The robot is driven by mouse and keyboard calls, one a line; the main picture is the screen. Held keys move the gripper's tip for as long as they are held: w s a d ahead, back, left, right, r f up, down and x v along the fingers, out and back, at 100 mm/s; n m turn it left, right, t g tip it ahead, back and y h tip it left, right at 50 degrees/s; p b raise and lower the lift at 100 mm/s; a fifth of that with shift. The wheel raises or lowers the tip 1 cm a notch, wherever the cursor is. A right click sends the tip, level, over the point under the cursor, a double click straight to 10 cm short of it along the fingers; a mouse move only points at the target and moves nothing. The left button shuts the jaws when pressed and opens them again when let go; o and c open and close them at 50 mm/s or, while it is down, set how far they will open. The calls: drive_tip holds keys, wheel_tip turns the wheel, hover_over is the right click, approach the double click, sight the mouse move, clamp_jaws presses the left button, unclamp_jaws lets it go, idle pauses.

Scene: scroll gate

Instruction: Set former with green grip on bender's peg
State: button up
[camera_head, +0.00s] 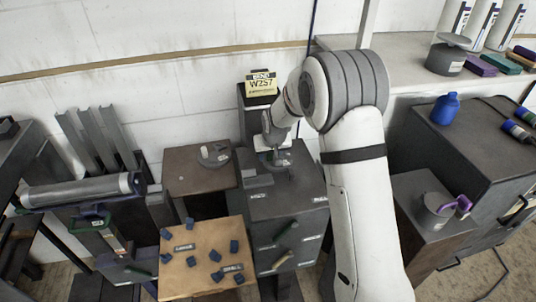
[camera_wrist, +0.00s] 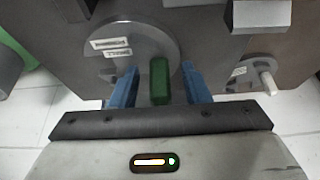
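In the wrist view the former is a flat dark disc (camera_wrist: 140,32) with two pale labels and an upright green grip (camera_wrist: 159,80). My gripper (camera_wrist: 160,88) has its two blue fingers on either side of the green grip, with a gap on each side. In the head view my gripper (camera_head: 275,143) is low over the top of a dark cabinet (camera_head: 300,200), and the former is mostly hidden there. A grey round fixture (camera_head: 213,155) with a small upright part stands on a brown-topped stand to the left; I cannot tell whether it is the bender.
A W2S7 sign (camera_head: 262,84) stands behind the gripper. A tan board (camera_head: 205,262) with several blue blocks is in front. A round grey piece with a purple grip (camera_head: 460,205) stands right.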

drive_tip(key=shift+s+f, duration=0.1)
drive_tip(key=b+v, duration=0.1)
drive_tip(key=v, duration=0.7)
idle(0.5)
drive_tip(key=s+d+r+m, duration=0.1)
drive_tip(key=s+d+r, duration=0.3)
drive_tip(key=s+d, duration=0.25)
drive_tip(key=s+d+r+m, duration=0.1)
drive_tip(key=s+d+r, duration=0.4)
drive_tip(key=s, duration=0.3)
drive_tip(key=s+d, duration=0.3)
drive_tip(key=s, duration=0.6)
drive_tip(key=s+d+m+g+h, duration=0.1)
drive_tip(key=s+d, duration=0.2)
drive_tip(key=s, duration=0.5)
drive_tip(key=shift+s+r+g, duration=0.2)
drive_tip(key=shift+s+g, duration=0.1)
drive_tip(key=shift+s, duration=0.1)
